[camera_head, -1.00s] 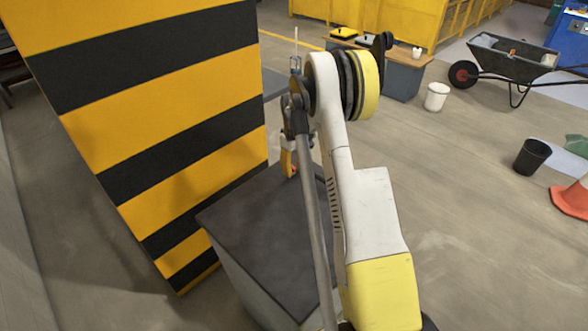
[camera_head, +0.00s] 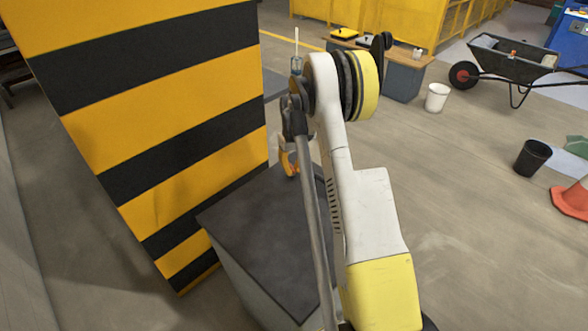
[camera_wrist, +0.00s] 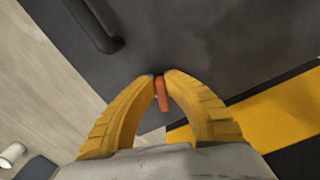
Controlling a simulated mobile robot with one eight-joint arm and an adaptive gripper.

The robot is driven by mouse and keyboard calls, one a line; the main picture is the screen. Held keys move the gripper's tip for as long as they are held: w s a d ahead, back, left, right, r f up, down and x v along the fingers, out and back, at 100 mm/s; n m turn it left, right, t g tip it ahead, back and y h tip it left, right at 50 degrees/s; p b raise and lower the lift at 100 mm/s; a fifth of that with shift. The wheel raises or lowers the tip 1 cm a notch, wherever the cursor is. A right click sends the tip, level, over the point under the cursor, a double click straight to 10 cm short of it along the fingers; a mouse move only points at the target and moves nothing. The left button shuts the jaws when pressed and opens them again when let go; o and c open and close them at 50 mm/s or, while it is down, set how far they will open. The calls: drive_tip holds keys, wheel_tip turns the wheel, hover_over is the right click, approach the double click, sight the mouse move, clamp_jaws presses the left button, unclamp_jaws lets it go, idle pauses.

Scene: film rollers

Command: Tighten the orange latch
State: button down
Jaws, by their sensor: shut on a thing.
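The orange latch (camera_wrist: 161,92) shows in the wrist view as a short orange piece between the yellow fingers of my gripper (camera_wrist: 161,76). The fingertips are close together and shut on it, and they cover part of it. Dark grey metal lies behind it. In the head view my gripper (camera_head: 289,163) is a small yellow shape beside the striped panel, over the far end of the dark-topped box. My arm hides much of that area, and the latch cannot be made out there.
A tall yellow-and-black striped panel (camera_head: 160,120) stands close to the left of my gripper. The dark-topped box (camera_head: 255,240) lies below my arm. A dark bar (camera_wrist: 98,28) crosses the wrist view's upper left. Open floor, a white bucket (camera_head: 437,97) and a wheelbarrow (camera_head: 510,62) lie right.

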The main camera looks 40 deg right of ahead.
drive_tip(key=m, duration=0.3)
drive_tip(key=shift+w+a+m, duration=0.1)
drive_tip(key=shift+a+m, duration=0.2)
drive_tip(key=shift+m, duration=0.1)
drive_tip(key=m, duration=0.3)
drive_tip(key=shift+w+a+m, duration=0.2)
drive_tip(key=shift+m, duration=0.1)
drive_tip(key=m, duration=0.5)
drive_tip(key=shift+w+a+m, duration=0.2)
drive_tip(key=shift+w+m, duration=0.2)
drive_tip(key=c, duration=1.4)
unclamp_jaws()
wheel_tip(320, 180, up, 12)
drive_tip(key=shift+r, duration=0.1)
